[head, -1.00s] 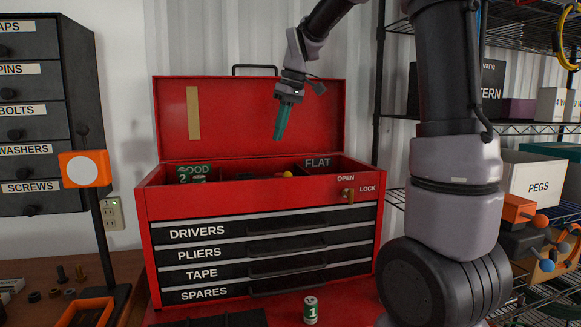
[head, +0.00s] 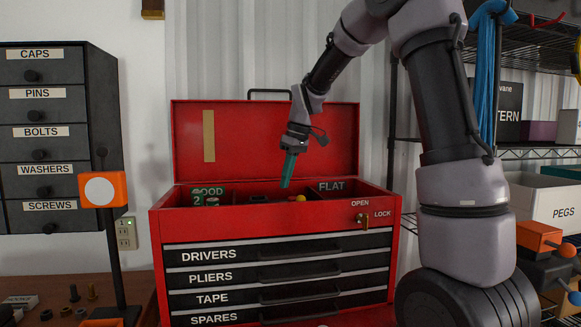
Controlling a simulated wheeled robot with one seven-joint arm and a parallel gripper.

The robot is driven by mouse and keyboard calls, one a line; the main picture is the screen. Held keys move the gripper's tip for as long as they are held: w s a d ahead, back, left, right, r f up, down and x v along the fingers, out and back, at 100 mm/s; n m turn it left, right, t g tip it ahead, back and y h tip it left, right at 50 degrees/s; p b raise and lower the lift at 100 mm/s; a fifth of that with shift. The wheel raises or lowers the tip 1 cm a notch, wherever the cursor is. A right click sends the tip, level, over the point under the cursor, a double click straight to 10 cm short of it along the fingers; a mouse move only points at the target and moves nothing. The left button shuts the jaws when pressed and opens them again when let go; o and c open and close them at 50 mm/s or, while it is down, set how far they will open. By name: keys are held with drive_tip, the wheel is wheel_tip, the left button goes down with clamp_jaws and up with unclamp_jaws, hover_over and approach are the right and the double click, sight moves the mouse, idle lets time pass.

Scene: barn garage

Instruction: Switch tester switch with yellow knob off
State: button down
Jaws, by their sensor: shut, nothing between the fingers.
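A small round yellow knob (head: 299,198) shows in the open top tray of the red toolbox (head: 180,224), right of the middle. The body of the switch under it is mostly hidden by the tray's front wall. My gripper (head: 286,184), with teal fingers, is shut and empty. It points down into the tray opening, a little up and left of the yellow knob in the head view. I cannot tell whether it touches anything. The position of the switch cannot be made out.
The toolbox lid (head: 260,140) stands open behind my gripper. A green can marked GOOD (head: 209,195) sits in the tray's left part. An orange box with a white disc (head: 102,190) stands at left by a drawer cabinet (head: 60,130). Wire shelves (head: 540,150) stand at right.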

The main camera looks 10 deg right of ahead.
drive_tip(key=x, duration=0.3)
drive_tip(key=shift+a+f, duration=0.1)
drive_tip(key=shift+f, duration=0.3)
drive_tip(key=shift+s+d+r, duration=0.15)
drive_tip(key=shift+s+d, duration=0.35)
drive_tip(key=shift+s+d+r, duration=0.15)
drive_tip(key=shift+s+d, duration=0.35)
drive_tip(key=shift+d, duration=0.05)
drive_tip(key=shift+s+d, duration=0.4)
